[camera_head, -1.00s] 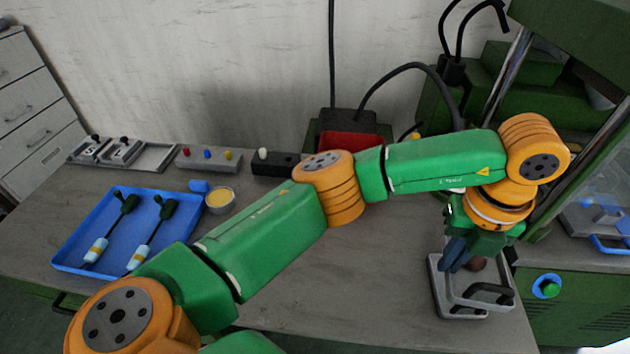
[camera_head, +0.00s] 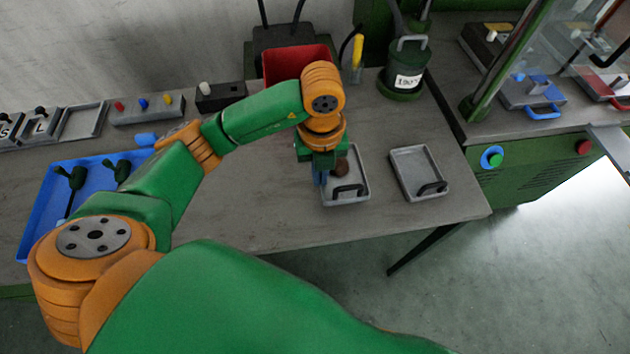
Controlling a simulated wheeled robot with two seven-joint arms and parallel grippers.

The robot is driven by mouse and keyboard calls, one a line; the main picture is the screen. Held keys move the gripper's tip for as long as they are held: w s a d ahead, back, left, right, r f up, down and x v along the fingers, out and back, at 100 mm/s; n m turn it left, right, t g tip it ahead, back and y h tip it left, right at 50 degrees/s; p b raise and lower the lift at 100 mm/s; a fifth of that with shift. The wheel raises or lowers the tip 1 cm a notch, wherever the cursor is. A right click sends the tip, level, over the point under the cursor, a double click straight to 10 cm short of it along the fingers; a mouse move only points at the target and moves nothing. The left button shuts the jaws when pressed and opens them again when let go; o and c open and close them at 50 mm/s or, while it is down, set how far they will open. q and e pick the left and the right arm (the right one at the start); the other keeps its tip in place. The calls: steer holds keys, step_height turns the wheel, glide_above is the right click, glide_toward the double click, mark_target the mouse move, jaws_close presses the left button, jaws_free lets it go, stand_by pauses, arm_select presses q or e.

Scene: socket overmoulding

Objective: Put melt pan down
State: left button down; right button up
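The melt pan, which I take to be the grey tray with a black handle (camera_head: 352,197), is right of centre over the front part of the bench. A brown round lump (camera_head: 341,168) lies in it. My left gripper (camera_head: 320,176) points down at the pan's left side, its dark blue fingers closed at that rim. The fingertips are partly hidden, and I cannot tell whether the pan touches the bench. A second grey pan with a black handle (camera_head: 416,166) lies on the bench to the right, apart from the first. My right gripper does not show.
A green pot with a temperature label (camera_head: 402,75) stands behind the second pan. A red bin (camera_head: 297,65) is at the back. A blue tray with dark-handled tools (camera_head: 50,190) is at left. The bench (camera_head: 270,205) is bare left of the held pan.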

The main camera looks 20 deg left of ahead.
mark_target(315, 194)
arm_select(q)
steer(key=f, duration=0.2)
steer(key=a+f+p, duration=0.1)
steer(key=shift+s+f, duration=0.2)
steer(key=shift+f, duration=0.55)
steer(key=c, duration=1.1)
jaws_free()
steer(key=shift+r, duration=0.1)
steer(key=shift+r, duration=0.15)
step_height(315, 194, up, 12)
steer(key=shift+p, duration=0.35)
